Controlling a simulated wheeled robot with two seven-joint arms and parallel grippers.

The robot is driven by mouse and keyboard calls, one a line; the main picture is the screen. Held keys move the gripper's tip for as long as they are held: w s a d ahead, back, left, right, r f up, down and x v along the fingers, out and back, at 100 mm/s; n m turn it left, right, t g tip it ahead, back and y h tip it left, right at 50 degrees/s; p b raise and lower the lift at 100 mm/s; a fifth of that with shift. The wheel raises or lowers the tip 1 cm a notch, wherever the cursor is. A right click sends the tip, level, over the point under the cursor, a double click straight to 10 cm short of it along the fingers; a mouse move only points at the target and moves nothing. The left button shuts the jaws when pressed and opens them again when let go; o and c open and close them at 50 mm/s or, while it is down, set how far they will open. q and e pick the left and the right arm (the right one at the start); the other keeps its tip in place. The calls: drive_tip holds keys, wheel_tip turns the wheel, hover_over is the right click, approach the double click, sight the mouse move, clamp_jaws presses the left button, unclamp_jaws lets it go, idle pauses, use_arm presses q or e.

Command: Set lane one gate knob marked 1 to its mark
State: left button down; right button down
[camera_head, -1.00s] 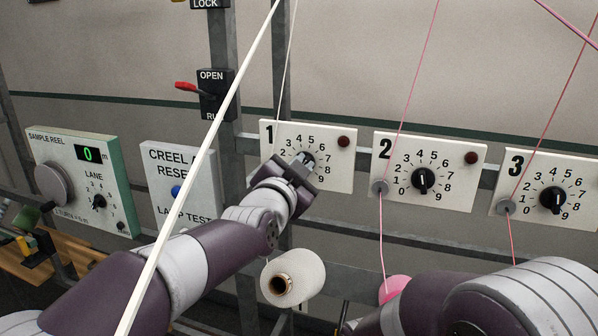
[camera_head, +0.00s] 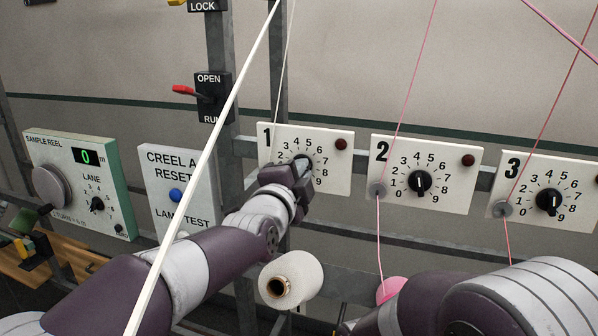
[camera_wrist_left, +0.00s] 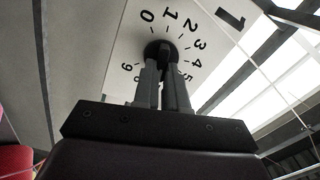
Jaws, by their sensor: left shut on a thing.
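The lane one gate panel (camera_head: 334,178) is a white plate marked 1 with a dial of numbers and a dark red lamp. Its black knob sits at the dial's centre, mostly hidden behind my left gripper (camera_head: 301,164) in the head view. In the left wrist view the dark round knob (camera_wrist_left: 160,47) shows between and beyond the fingertips of my left gripper (camera_wrist_left: 163,68), which is shut on it. The knob's pointer is covered, so I cannot tell its setting. My right arm shows at the lower right, its gripper out of view.
Panel 2 (camera_head: 450,160) and panel 3 (camera_head: 578,180) stand to the right, with pink threads in front. A white yarn cone (camera_head: 310,278) is below panel 1. A white thread (camera_head: 207,155) crosses before my left arm. The creel reset panel (camera_head: 202,178) is to the left.

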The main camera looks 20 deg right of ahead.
idle(0.5)
use_arm(q)
drive_tip(key=c, duration=1.2)
unclamp_jaws()
drive_tip(key=shift+s, duration=0.1)
drive_tip(key=b+v, duration=0.5)
drive_tip(key=v, duration=0.7)
drive_tip(key=shift+s+a, duration=0.15)
drive_tip(key=shift+s, duration=0.05)
